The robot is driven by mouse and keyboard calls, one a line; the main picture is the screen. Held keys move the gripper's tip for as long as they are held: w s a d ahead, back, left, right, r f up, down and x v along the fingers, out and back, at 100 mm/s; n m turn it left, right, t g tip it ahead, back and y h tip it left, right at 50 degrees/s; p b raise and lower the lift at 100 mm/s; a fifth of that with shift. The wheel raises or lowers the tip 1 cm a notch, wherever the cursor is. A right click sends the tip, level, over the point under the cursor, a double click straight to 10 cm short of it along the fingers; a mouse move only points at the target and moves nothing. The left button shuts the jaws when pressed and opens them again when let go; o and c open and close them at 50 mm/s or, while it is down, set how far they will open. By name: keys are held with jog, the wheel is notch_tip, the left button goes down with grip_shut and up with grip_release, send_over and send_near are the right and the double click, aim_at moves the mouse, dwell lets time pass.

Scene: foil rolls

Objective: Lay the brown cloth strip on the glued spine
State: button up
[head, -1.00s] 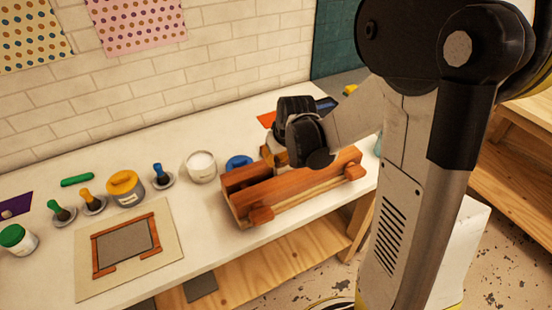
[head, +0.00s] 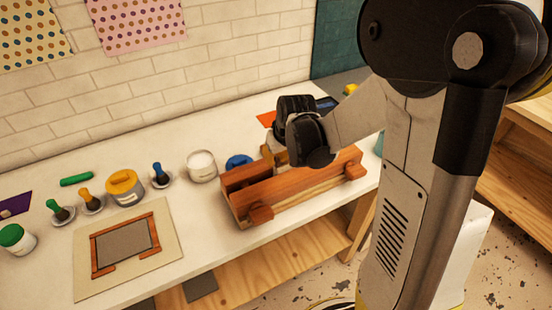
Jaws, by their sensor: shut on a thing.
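A reddish-brown wooden press (head: 310,187) lies near the table's front edge in the head view. My gripper (head: 303,146), black, is over the press's back half, pointing down. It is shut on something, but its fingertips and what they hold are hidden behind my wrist. A small tan piece (head: 267,156) shows just left of my gripper, at the back of the press; I cannot tell what it is. The glued spine and the brown cloth strip cannot be made out.
Left of the press stand a white pot (head: 202,166), a yellow-lidded jar (head: 125,188), several brushes and a green-lidded jar (head: 14,238). A mat (head: 165,262) bears a grey board with brown edging (head: 122,241). A blue round thing (head: 239,161) lies behind the press.

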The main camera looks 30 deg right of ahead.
jog(key=shift+f, duration=0.1)
dwell(0.8)
jog(key=o, duration=1.2)
jog(key=shift+r+p, duration=2.45)
jog(key=shift+r, duration=1.1)
jog(key=shift+a, duration=0.1)
jog(key=s+a+t+b, duration=0.1)
jog(key=s+a+b, duration=0.1)
jog(key=s+b, duration=0.2)
jog(key=s+a+f+b, duration=0.1)
jog(key=s+a+b, duration=0.2)
jog(key=s+b, duration=0.2)
jog(key=s+a+f+t+b, duration=0.1)
jog(key=s+a+b, duration=0.2)
jog(key=s, duration=0.6)
jog(key=shift+a+f+t+b, duration=0.15)
jog(key=shift+f+t+b, duration=0.15)
jog(key=shift+b, duration=0.65)
